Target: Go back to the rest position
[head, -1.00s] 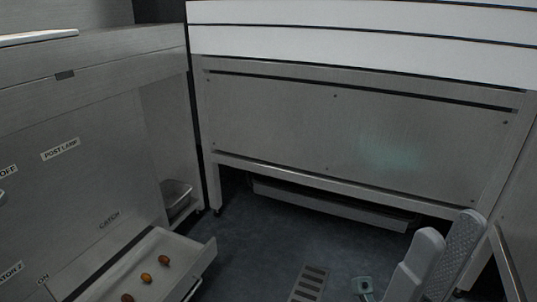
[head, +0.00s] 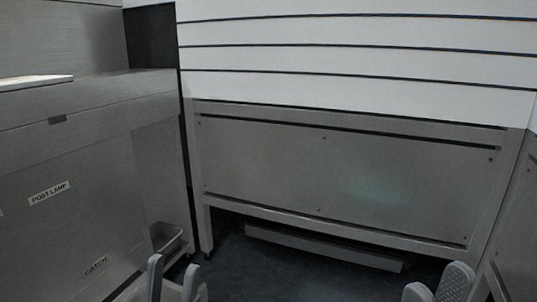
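My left gripper (head: 175,276) shows at the bottom left of the head view, its two pale fingers pointing up with a gap between them. My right gripper (head: 437,284) is at the bottom right, its fingers standing apart and the textured pad of one showing. Nothing is visible between either pair of fingertips. The lower parts of both grippers are cut off by the frame's bottom edge.
A steel cabinet (head: 95,160) labelled POST LAMP and CATCH stands at left. A grey bin (head: 166,238) sits in its recess. A steel panelled frame (head: 330,170) stands ahead, with a low tray (head: 322,247) beneath. Dark floor (head: 235,262) lies between.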

